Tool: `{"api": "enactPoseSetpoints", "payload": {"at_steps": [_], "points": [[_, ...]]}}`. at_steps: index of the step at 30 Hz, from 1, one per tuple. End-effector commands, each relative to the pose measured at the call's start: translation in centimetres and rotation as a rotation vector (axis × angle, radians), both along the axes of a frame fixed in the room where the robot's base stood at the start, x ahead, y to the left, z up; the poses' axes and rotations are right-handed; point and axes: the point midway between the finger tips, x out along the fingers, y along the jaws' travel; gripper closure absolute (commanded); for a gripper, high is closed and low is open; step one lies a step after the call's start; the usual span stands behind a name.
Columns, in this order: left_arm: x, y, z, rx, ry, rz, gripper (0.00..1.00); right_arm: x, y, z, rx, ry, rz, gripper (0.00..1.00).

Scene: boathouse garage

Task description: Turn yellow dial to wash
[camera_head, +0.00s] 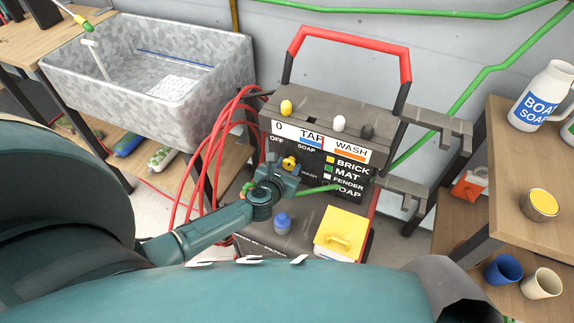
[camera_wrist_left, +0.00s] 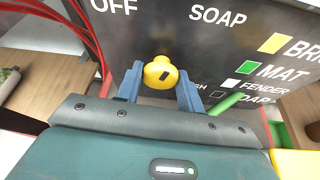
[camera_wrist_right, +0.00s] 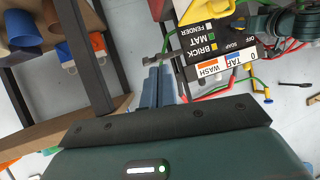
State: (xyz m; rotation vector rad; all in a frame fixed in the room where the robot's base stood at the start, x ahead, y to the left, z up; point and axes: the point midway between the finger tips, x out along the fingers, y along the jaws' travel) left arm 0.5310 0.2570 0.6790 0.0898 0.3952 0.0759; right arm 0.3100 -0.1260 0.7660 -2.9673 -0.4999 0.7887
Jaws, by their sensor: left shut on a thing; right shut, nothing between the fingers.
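The yellow dial (camera_head: 289,162) is on the dark front panel of a machine (camera_head: 345,187), below the words OFF and SOAP. In the left wrist view the dial (camera_wrist_left: 158,70) sits between the two blue fingers of my left gripper (camera_wrist_left: 161,85), which is shut on it. A dark mark shows on the dial's face; its exact setting is hard to read. WASH (camera_head: 351,147) is printed at the right of the top strip, beside TAP. My right gripper (camera_wrist_right: 160,85) is shut and empty, away from the panel.
Yellow, white and black knobs stand on the machine's top, under a red handle (camera_head: 350,38). Red hoses (camera_head: 208,150) hang at its left, near a metal sink (camera_head: 150,75). A wooden shelf (camera_head: 500,150) with a soap jug (camera_head: 540,97) and cups stands at the right.

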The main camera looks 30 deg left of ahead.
Motion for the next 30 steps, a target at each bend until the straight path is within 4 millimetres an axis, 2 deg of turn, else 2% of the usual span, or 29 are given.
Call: {"api": "enactPoseSetpoints", "payload": {"at_steps": [5,21,30], "points": [[-0.08,-0.19,0.08,0.129,0.011,0.002,0.85,-0.13,-0.10,0.48,-0.014,0.005,0.004,1.00],[-0.05,-0.33,-0.38,0.631,0.039,0.001,0.85,-0.25,-0.07,-0.45,-0.016,0.010,0.010,1.00],[-0.05,-0.33,-0.43,0.839,0.049,0.001,0.85,0.10,0.06,-0.39,0.009,-0.007,0.001,1.00]]}}
